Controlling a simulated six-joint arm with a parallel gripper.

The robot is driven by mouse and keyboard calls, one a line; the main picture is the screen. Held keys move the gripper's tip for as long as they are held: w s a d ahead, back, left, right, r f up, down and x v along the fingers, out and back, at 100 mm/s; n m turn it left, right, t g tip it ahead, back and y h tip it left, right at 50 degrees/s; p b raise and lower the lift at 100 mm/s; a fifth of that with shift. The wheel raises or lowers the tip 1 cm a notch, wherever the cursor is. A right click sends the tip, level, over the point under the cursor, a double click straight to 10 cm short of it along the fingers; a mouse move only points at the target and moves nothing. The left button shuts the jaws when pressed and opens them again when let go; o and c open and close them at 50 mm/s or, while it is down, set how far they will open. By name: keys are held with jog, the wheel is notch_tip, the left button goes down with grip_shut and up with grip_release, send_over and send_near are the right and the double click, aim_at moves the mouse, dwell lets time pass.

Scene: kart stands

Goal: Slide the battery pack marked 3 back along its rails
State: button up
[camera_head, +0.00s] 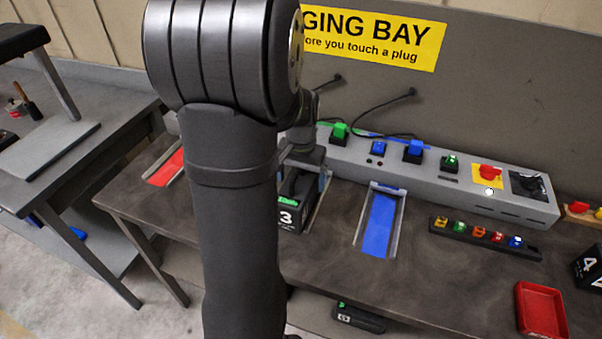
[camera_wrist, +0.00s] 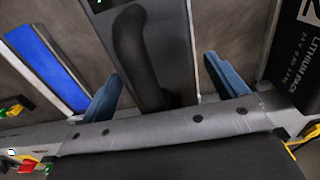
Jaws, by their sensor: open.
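The battery pack marked 3 (camera_head: 289,217) is black with a white number and a green light on its front. It sits at the middle bay of the bench, partly hidden by my arm. My gripper (camera_head: 304,170) is over it, open. In the wrist view, my gripper's two blue fingers (camera_wrist: 163,92) stand apart on either side of a dark handle (camera_wrist: 135,45) on top of a pack whose number does not show there. A gap shows beside the handle, and I cannot tell whether either finger touches the pack. Pale rail edges run beside the pack.
An empty blue-floored bay (camera_head: 379,226) lies right of pack 3; a red-floored one (camera_head: 166,168) lies left. Another lithium pack (camera_wrist: 299,60) is close beside my gripper in the wrist view. A grey charger console (camera_head: 440,180) runs along the back. A red tray (camera_head: 541,312) is front right.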

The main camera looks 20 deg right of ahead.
notch_tip(320, 180, up, 18)
jog(key=shift+f, duration=0.25)
jog(key=shift+f, duration=0.1)
notch_tip(320, 180, down, 17)
jog(key=shift+f, duration=0.2)
jog(key=shift+w+d, duration=0.15)
dwell(0.5)
jog(key=shift+r, duration=0.1)
